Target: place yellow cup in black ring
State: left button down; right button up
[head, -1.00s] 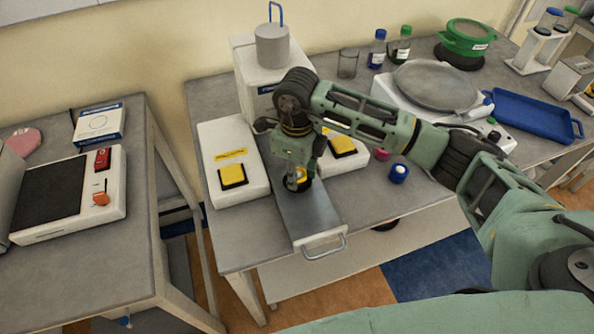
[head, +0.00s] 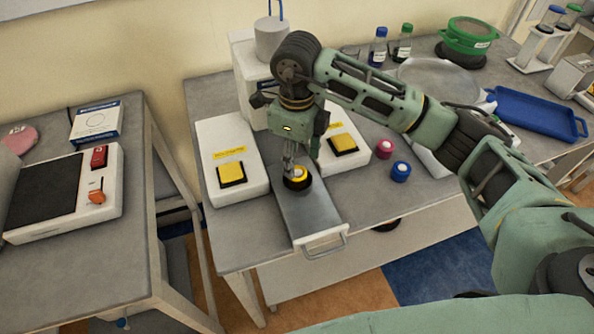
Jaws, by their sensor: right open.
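The yellow cup (head: 299,183) sits within the black ring (head: 287,184) on the pulled-out metal drawer tray (head: 312,217). From this angle I cannot tell whether it is fully seated. My right gripper (head: 293,170) is open, just above the cup, with its fingers pointing down. The fingers partly cover the cup and the ring's back edge. My left gripper is not in view.
White boxes with yellow buttons stand left (head: 231,173) and right (head: 343,143) of the tray. A pink-red capped jar (head: 384,149) and a blue capped jar (head: 401,171) stand further right. The tray's handle (head: 325,242) projects past the table's front edge.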

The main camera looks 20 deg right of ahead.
notch_tip(320, 180, up, 7)
jog(key=b, duration=0.1)
jog(key=shift+b, duration=0.4)
jog(key=shift+d+f, duration=0.1)
jog(key=shift+f, duration=0.05)
